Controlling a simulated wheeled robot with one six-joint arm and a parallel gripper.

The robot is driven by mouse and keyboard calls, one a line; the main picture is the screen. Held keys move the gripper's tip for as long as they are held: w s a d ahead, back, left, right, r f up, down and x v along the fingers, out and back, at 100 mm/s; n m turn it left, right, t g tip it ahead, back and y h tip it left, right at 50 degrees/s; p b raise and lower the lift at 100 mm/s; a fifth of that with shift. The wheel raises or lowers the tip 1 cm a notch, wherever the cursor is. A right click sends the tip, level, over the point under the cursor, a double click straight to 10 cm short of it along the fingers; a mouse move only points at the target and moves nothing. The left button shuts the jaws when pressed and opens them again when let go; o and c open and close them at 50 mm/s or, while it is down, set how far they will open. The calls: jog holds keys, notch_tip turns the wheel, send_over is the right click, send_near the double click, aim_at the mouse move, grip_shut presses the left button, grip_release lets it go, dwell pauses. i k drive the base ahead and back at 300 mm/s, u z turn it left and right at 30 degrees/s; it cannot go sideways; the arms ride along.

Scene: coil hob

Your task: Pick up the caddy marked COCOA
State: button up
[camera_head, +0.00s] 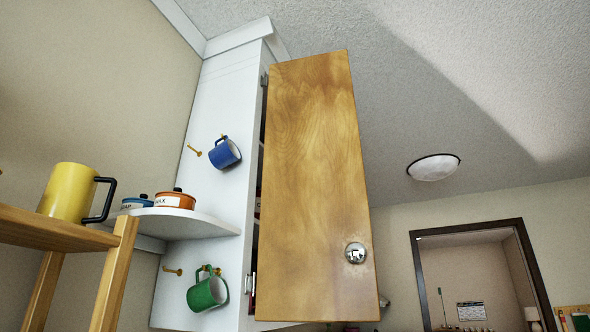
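I see no caddy that I can read as COCOA. Two low lidded pots stand on a rounded white shelf (205,226) on the cabinet's side. The orange pot (176,200) has a white label ending in what looks like "AX". The blue pot (135,203) is partly hidden, and its label is too small to read. The wooden cabinet door (312,185) stands ajar, with a round metal knob (355,253) at its lower right. Only a narrow strip of the cabinet's inside shows past the door's hinge edge, and its contents are mostly hidden. My gripper is not in view.
A blue mug (225,154) and a green mug (207,294) hang from hooks on the white cabinet side (225,95). A yellow mug (68,190) stands on a wooden rack (60,232) at left. A doorway (480,275) lies beyond, at lower right.

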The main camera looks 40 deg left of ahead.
aim_at(257, 198)
jog(key=u, duration=0.05)
jog(key=i, duration=4.05)
jog(key=u, duration=3)
